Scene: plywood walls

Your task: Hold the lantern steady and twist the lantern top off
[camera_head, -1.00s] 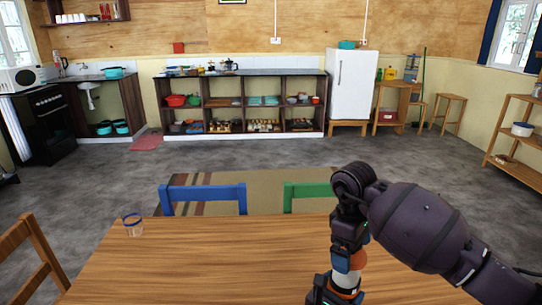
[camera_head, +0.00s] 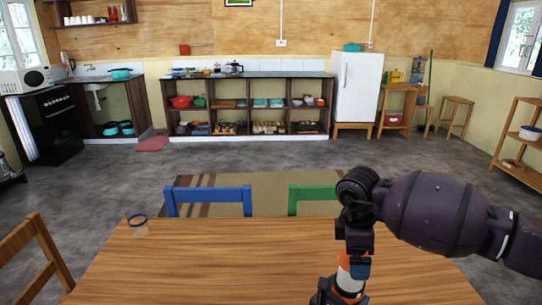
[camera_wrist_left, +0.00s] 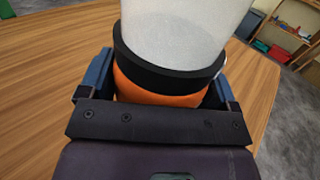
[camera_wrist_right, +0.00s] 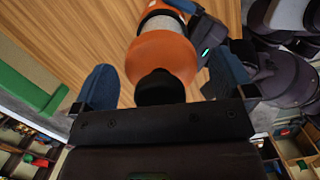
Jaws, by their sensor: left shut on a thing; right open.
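The lantern (camera_head: 350,284) is seen near the bottom of the head view, partly hidden by my grippers. In the left wrist view its orange base (camera_wrist_left: 160,90), black band and pale translucent body are between my left gripper's fingers (camera_wrist_left: 155,85), which are shut on it. In the right wrist view its rounded orange top (camera_wrist_right: 162,55) with a black knob (camera_wrist_right: 158,88) sits between my right gripper's blue finger pads (camera_wrist_right: 160,82). That gripper is open, with a visible gap on the left of the top. My left gripper (camera_head: 335,296) shows low in the head view.
A wooden table (camera_head: 200,265) spreads to the left, mostly clear, with a blue-rimmed glass (camera_head: 138,226) at its far left. A blue chair (camera_head: 208,200) and a green chair (camera_head: 312,197) stand behind it. Another wooden chair (camera_head: 38,260) is at left.

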